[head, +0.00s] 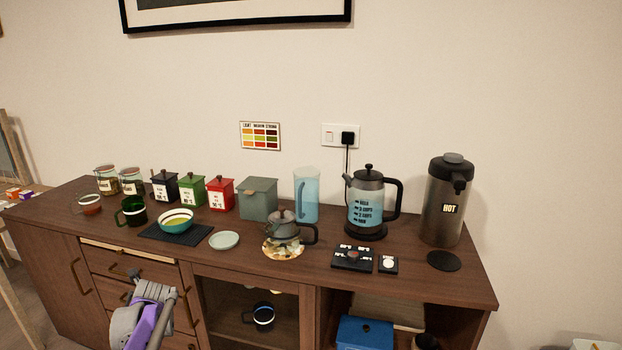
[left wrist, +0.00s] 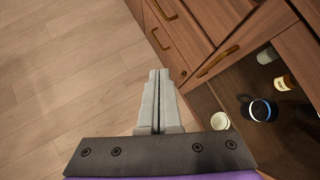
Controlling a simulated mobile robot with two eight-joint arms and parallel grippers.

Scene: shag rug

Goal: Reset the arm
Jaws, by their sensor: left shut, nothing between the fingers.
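My left arm shows low in the head view, in front of the drawers of the wooden sideboard (head: 380,268). Its left gripper (head: 153,290) is below the level of the sideboard top and away from the objects on it. In the left wrist view the two grey fingers of the left gripper (left wrist: 159,75) lie side by side, shut, with nothing between them. They point over the wooden floor (left wrist: 70,80) toward the drawer fronts (left wrist: 180,35). My right gripper is in neither view.
The sideboard top holds jars, canisters, a bowl (head: 176,221), a teapot (head: 282,229), a blue pitcher (head: 307,196), a kettle (head: 367,203) and a dispenser (head: 446,205). Below, an open shelf holds a dark mug (left wrist: 262,109). Drawer handles (left wrist: 161,39) stick out near the left gripper.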

